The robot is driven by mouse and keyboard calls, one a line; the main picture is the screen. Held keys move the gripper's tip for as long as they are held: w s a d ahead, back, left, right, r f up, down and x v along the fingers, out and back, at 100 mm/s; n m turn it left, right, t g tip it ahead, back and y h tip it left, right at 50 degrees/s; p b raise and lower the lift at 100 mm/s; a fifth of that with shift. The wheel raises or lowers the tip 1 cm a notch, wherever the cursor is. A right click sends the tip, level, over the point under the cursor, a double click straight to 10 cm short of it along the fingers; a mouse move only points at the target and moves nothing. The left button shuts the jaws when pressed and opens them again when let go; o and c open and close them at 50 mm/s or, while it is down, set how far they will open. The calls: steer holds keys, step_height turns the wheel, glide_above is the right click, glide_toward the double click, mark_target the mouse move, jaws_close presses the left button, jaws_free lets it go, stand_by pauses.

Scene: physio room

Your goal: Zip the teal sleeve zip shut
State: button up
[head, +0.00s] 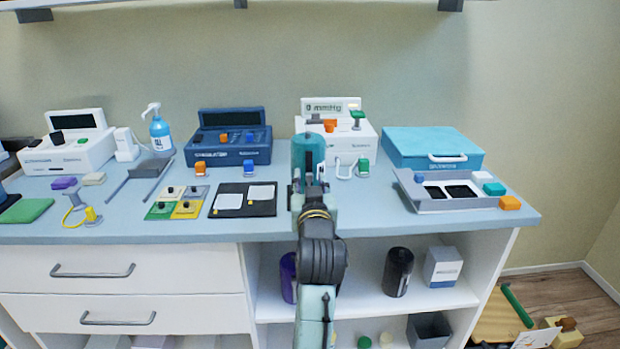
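My gripper (309,188) is over the front middle of the counter, seen from behind. My own wrist hides most of its fingers, so whether it is open or shut does not show. Just beyond it an upright, rounded teal thing (308,153) stands in front of the white device. It may be the teal sleeve, but no zip or slider can be made out on it. I cannot tell whether the gripper touches it.
A white device (348,143) stands close behind. A blue device (230,147) and cards on a dark mat (242,208) are left. A grey tray (432,205) and a teal-blue case (425,142) are right. The counter's front edge runs below my gripper.

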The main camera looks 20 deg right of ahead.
steer(key=shift+w, duration=0.2)
steer(key=shift+c, duration=0.2)
jaws_close()
stand_by(0.6)
